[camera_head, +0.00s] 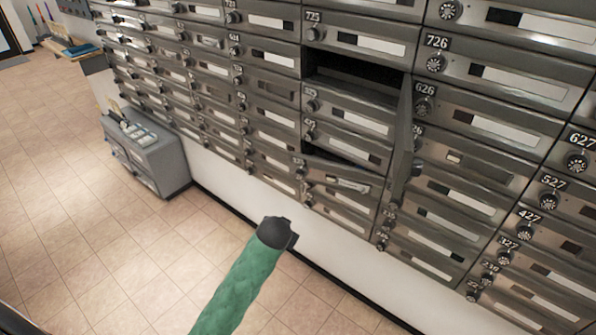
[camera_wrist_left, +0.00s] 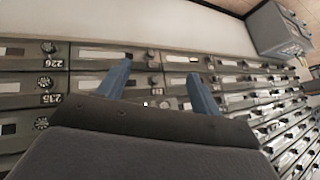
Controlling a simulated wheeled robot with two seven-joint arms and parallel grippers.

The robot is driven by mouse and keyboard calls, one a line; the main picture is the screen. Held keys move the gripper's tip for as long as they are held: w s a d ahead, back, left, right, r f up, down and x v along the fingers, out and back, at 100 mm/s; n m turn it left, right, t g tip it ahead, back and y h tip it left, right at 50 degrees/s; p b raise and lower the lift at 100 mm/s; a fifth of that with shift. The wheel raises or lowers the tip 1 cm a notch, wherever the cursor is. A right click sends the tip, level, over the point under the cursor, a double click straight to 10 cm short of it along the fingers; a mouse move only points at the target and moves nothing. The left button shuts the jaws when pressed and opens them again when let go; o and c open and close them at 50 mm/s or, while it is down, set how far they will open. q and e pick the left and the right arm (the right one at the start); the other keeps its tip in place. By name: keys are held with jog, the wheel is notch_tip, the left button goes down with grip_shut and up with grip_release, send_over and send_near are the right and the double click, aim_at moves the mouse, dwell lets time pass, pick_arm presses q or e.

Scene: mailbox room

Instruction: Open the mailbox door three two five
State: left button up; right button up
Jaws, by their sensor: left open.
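The grey metal mailbox wall fills the right of the head view. In the column under door 725 (camera_head: 345,38), one compartment (camera_head: 350,72) stands open and dark, with a door (camera_head: 405,140) swung outward at its right. Lower in that column is a second dark gap (camera_head: 340,154), above a door panel (camera_head: 340,178) that looks tilted. The small number beside it cannot be read surely as 325. My left gripper (camera_wrist_left: 158,82) is open and empty in the wrist view, its blue fingers apart before the lower mailboxes. In the head view its green arm (camera_head: 245,285) shows, fingers hidden.
A grey cabinet (camera_head: 145,150) stands against the wall at the left. A table with blue items (camera_head: 75,48) is at the far left. The tiled floor (camera_head: 110,240) is clear. The swung-out door sticks out over the neighbouring column.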

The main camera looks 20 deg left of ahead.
pick_arm(q)
jog(key=w+a+r+t+y+p, duration=0.1)
jog(key=w+a+t+y, duration=0.1)
jog(key=w+a, duration=0.6)
jog(key=m+t+h, duration=0.5)
jog(key=t+h, duration=0.1)
jog(key=t, duration=0.2)
send_near(298, 177)
jog(key=w, duration=0.4)
jog(key=w+p, duration=0.1)
jog(key=w, duration=0.1)
jog(key=w+d+p, duration=0.1)
jog(key=w, duration=0.1)
jog(key=shift+r, duration=0.15)
jog(key=shift+w+d, duration=0.1)
jog(key=shift+w, duration=0.7)
pick_arm(e)
jog(key=s+d+f, duration=0.1)
jog(key=s+f, duration=0.1)
jog(key=f, duration=0.7)
jog(key=s+d+f+t, duration=0.1)
jog(key=s+d+f, duration=0.1)
jog(key=f, duration=0.8)
jog(key=s+d+f, duration=0.2)
jog(key=s+f, duration=0.2)
jog(key=f, duration=0.5)
jog(key=shift+f+t, duration=0.3)
